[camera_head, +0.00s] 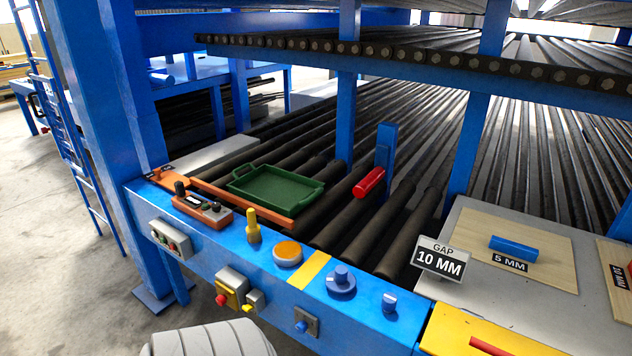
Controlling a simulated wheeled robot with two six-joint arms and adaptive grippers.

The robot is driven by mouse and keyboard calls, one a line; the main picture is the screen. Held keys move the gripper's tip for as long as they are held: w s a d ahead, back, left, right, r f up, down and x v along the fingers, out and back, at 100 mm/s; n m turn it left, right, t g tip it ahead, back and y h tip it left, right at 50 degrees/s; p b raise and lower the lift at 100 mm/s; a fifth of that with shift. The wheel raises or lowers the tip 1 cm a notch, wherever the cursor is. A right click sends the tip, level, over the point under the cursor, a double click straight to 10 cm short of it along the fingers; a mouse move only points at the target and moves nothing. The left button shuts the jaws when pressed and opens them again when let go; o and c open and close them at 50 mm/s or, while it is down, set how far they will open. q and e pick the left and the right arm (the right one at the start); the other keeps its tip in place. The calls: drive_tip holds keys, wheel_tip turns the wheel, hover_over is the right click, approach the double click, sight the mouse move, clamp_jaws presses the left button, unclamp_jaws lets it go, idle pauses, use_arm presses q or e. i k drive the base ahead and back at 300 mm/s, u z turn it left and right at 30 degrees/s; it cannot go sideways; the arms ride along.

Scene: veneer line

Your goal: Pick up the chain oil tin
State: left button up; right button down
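No label reads chain oil. A small yellow upright container with a narrow top (252,226) stands on the blue front beam and looks most like the chain oil tin. Beside it to the right is a low round orange piece (287,253), which could be a flat tin or a button; I cannot tell. Neither of my grippers is in view, and nothing touches the yellow container.
On the blue beam (385,322) are an orange control box (202,209), a blue knob (341,279) and a small blue knob (389,302). Behind lie a green tray (274,187), a red cylinder (369,182) and dark rollers. A gap sign (440,259) stands right.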

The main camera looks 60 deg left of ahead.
sight(286, 253)
drive_tip(key=u, duration=0.6)
drive_tip(key=i, duration=0.8)
drive_tip(key=u, duration=0.9)
